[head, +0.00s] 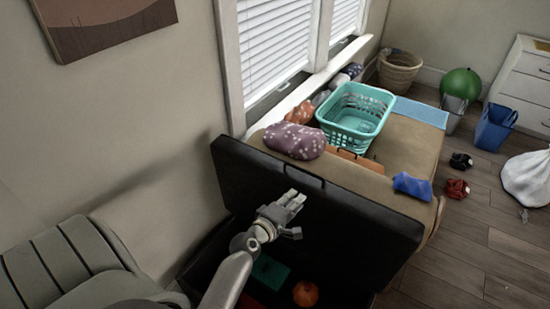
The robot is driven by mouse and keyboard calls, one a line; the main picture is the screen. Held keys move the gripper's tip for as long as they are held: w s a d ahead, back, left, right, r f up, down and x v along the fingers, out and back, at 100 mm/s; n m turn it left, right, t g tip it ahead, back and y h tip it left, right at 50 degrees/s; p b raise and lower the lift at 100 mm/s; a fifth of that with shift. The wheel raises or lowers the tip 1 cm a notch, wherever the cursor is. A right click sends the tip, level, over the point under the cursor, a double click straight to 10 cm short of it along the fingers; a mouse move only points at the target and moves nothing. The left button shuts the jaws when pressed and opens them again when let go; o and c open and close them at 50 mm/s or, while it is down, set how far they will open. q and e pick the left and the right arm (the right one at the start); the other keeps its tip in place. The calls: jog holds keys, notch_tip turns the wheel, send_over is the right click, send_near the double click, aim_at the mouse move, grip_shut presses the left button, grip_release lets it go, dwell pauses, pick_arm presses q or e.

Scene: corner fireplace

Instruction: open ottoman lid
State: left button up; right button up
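The dark ottoman lid (370,220) stands raised and steeply tilted in the head view, its broad dark face towards me. A thin dark handle (305,176) shows near its upper edge. Below the lid, the open inside of the ottoman holds a green item (270,271) and a round orange thing (306,293). My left gripper (293,205) is in front of the lid's face, below the handle. I cannot tell whether its fingers touch the lid or how far apart they are. My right gripper is not in view.
Behind the lid is a tan seat (400,150) with a teal basket (355,118), a spotted purple bundle (295,141) and a blue cloth (412,186). A green-grey chair (70,265) stands at left. Bins, a green ball (461,84) and a white bag (527,178) are at right.

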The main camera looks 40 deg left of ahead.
aim_at(304, 171)
pick_arm(q)
notch_tip(304, 171, up, 4)
jog(key=a+n, duration=0.1)
jog(key=a, duration=0.2)
jog(key=shift+t+y, duration=0.3)
jog(key=shift+t, duration=0.1)
jog(key=w+b, duration=0.1)
jog(key=w, duration=0.2)
jog(key=w+f+b, duration=0.1)
jog(key=w, duration=0.2)
jog(key=w+b, duration=0.1)
jog(key=w, duration=0.3)
jog(key=shift+f, duration=0.4)
jog(key=shift+w+a, duration=0.1)
jog(key=shift+w, duration=0.25)
grip_shut()
